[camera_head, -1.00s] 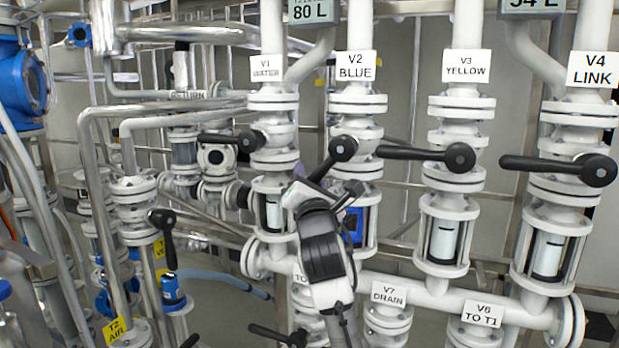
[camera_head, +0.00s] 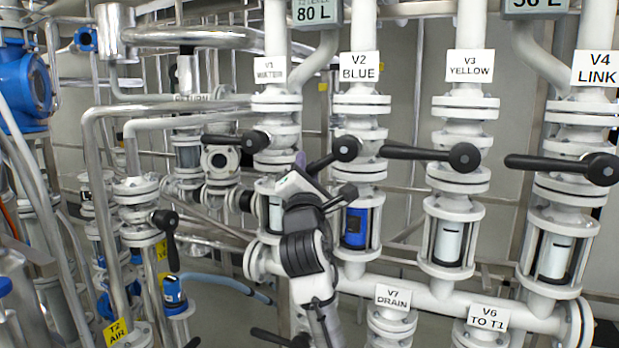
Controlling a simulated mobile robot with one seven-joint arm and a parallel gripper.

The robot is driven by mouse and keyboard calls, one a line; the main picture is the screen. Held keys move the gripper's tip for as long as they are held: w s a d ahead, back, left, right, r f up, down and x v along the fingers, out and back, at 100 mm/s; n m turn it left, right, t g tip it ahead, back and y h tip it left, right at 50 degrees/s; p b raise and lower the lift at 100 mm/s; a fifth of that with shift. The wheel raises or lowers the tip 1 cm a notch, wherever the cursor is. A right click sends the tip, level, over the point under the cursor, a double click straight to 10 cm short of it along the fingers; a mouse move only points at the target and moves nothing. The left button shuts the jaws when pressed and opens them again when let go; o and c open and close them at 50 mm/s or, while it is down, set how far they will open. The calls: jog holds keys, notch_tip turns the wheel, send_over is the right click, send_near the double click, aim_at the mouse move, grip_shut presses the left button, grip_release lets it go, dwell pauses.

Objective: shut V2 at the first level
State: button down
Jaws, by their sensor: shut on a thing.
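The V2 valve, under a white sign "V2 BLUE" (camera_head: 359,66), is on a white vertical pipe. Its black handle (camera_head: 335,157) runs from the hub down to the left, at a shallow slant from level. My gripper (camera_head: 306,170) is at the handle's left end and shut on it. My wrist hides part of the contact and the pipework behind. Below the valve, V2's sight glass (camera_head: 356,228) shows blue.
V1's handle (camera_head: 232,141), V3's handle (camera_head: 425,153) and V4's handle (camera_head: 555,165) point left, about level. V3's handle tip is close to V2's hub. The left display (camera_head: 317,12) reads 80 L; the right display (camera_head: 534,6) reads 56 L. Pipes crowd the left.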

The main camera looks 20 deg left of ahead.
jog(key=shift+r, duration=0.15)
jog(key=c, duration=1.3)
grip_release()
jog(key=b+v, duration=0.4)
jog(key=v, duration=1)
jog(key=shift+w+a, duration=0.1)
